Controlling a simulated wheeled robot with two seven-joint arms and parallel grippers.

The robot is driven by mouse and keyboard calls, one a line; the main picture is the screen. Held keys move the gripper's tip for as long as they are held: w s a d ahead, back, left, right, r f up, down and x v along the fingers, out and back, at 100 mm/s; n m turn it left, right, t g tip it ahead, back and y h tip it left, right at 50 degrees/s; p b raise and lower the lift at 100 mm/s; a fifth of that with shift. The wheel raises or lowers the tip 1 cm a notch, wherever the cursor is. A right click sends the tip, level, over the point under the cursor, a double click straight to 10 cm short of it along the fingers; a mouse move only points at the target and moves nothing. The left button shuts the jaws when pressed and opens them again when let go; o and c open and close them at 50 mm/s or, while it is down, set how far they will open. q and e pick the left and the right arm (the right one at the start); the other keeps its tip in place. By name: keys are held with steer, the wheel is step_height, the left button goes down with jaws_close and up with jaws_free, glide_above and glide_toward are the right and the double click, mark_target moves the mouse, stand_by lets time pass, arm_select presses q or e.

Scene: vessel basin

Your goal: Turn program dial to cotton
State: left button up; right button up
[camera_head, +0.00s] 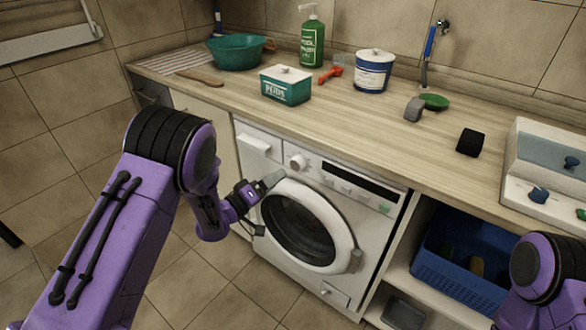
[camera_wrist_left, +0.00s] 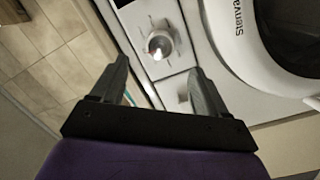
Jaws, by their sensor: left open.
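The washing machine (camera_head: 252,169) is white and stands under the counter. Its program dial (camera_head: 297,162) is a round silver-white knob on the upper front panel, left of the dark display. The dial also shows in the left wrist view (camera_wrist_left: 160,46), ringed by small marks too small to read. My left gripper (camera_head: 268,184) is in front of the machine, below and left of the dial, near the door's upper left edge. In the left wrist view the gripper (camera_wrist_left: 157,80) is open and empty, with the dial beyond the fingertips, apart from them. My right gripper is out of view.
The round door (camera_head: 346,238) looks shut. The detergent drawer (camera_head: 260,145) is left of the dial. The wooden counter (camera_head: 225,95) overhangs the panel. A blue basket (camera_head: 440,268) sits on the shelf to the right. Tiled floor is clear in front.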

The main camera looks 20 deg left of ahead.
mark_target(295, 167)
arm_select(q)
steer(key=x, duration=0.8)
steer(key=shift+w+d+f+p, duration=0.1)
steer(key=shift+w+f+p, duration=0.1)
steer(key=shift+p, duration=0.2)
steer(key=shift+r, duration=0.1)
steer(key=c, duration=1)
